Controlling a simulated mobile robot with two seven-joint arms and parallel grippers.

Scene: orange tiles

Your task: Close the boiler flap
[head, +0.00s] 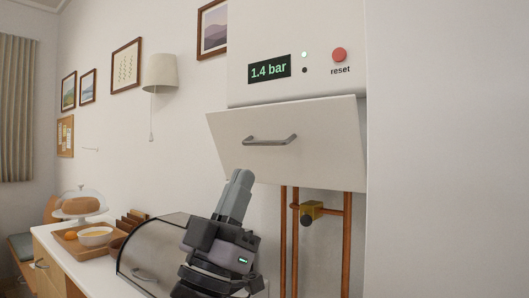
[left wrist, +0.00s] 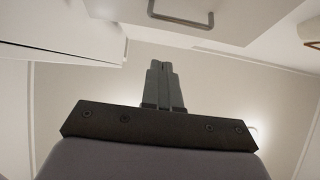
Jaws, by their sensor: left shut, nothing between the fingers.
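The boiler (head: 297,25) hangs on the wall, with a display reading 1.4 bar, a green light and a red reset button (head: 339,54). Its white flap (head: 325,135) hangs tilted outward below the panel, open, with a grey bar handle (head: 270,140). In the left wrist view the handle (left wrist: 182,20) shows at the top. My left gripper (head: 241,178) is shut and empty, pointing up, below and to the left of the flap and apart from it. Its closed fingers (left wrist: 162,72) also show in the left wrist view. My right gripper is not in view.
Copper pipes with a brass valve (head: 311,211) run down below the boiler. A counter (head: 66,252) at lower left holds a bread box (head: 150,250), a tray with a bowl, and bread under a dome. A blank white surface fills the right.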

